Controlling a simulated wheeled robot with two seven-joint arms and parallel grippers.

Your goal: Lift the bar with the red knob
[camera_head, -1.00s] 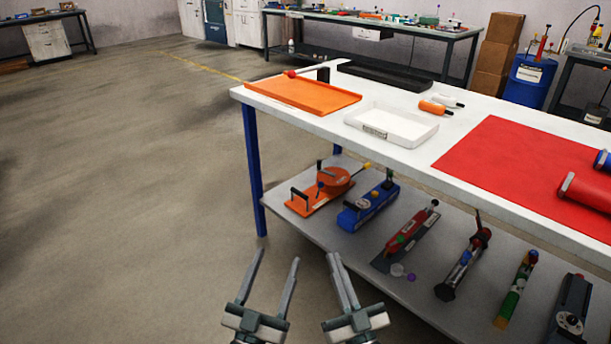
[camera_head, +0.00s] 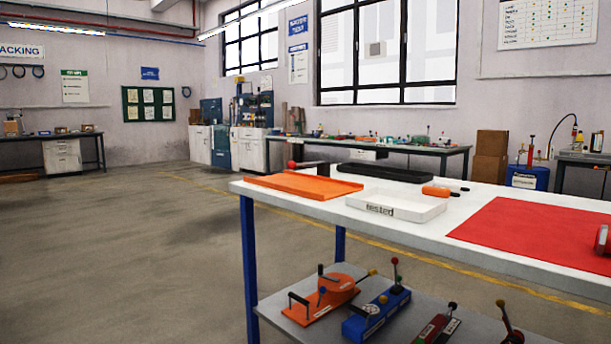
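A dark bar ending in a red knob (camera_head: 292,165) shows just behind the orange tray (camera_head: 304,186) at the left end of the white-topped table. Its far end is near the black tray, and I cannot tell what it is attached to. On the lower shelf, a blue pump (camera_head: 377,313) also has an upright rod with a small red knob (camera_head: 394,261). An orange pump (camera_head: 325,297) stands to its left with a dark handle. Neither of my grippers is in view.
The table (camera_head: 400,229) also carries a white tray (camera_head: 396,206), a black tray (camera_head: 385,172), an orange-handled item (camera_head: 436,190) and a red mat (camera_head: 540,233). A blue leg (camera_head: 249,265) stands at its left corner. Open floor (camera_head: 120,240) lies to the left.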

